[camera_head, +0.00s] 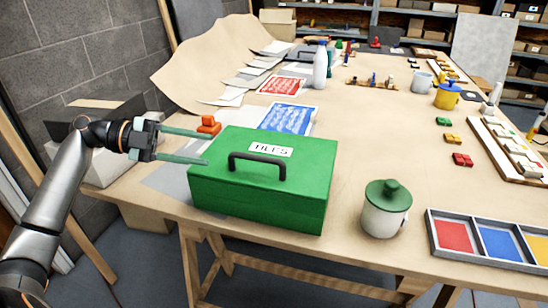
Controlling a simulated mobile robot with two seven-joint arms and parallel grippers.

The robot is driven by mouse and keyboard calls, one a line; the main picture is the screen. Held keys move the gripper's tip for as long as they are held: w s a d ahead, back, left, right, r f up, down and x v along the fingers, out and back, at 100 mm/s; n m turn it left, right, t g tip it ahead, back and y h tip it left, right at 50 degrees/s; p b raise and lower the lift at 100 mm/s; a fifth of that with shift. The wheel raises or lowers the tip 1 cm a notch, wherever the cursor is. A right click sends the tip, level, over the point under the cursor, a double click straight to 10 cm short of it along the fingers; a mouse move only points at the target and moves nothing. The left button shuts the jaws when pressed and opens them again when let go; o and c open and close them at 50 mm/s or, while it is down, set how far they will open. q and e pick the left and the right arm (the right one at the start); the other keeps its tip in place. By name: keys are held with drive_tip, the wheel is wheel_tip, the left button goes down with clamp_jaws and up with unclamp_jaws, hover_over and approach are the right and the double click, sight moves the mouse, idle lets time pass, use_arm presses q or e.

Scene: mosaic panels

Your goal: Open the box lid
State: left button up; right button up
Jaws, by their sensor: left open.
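A green box (259,200) with a dark handle (258,162) and a white label reading "TILES" stands near the table's front edge. Its lid (309,160) looks closed. My left gripper (208,149) comes in from the left, its two long greenish fingers spread apart with nothing between them. The fingers point right, at the box's back left corner; I cannot tell whether the lower fingertip touches the box. My right gripper is not in view.
A white jar with a green lid (386,209) stands right of the box. A tray of coloured tiles (483,258) lies at the front right. A small orange object (208,125) sits behind the fingers. Blue and red sheets lie behind the box.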

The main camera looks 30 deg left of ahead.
sight(250, 157)
use_arm(q)
drive_tip(key=shift+w+d+f, duration=0.1)
drive_tip(key=shift+w+d, duration=0.2)
drive_tip(key=shift+d, duration=0.2)
drive_tip(key=p+x, duration=0.2)
drive_tip(key=x, duration=0.7)
drive_tip(key=shift+w+d, duration=0.15)
drive_tip(key=shift+d, duration=0.15)
drive_tip(key=shift+p+x, duration=0.4)
drive_tip(key=shift+x, duration=0.4)
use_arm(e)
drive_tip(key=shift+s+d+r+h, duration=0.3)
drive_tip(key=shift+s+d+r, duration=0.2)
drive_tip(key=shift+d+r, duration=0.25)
use_arm(q)
drive_tip(key=shift+f, duration=0.1)
drive_tip(key=c, duration=0.7)
clamp_jaws()
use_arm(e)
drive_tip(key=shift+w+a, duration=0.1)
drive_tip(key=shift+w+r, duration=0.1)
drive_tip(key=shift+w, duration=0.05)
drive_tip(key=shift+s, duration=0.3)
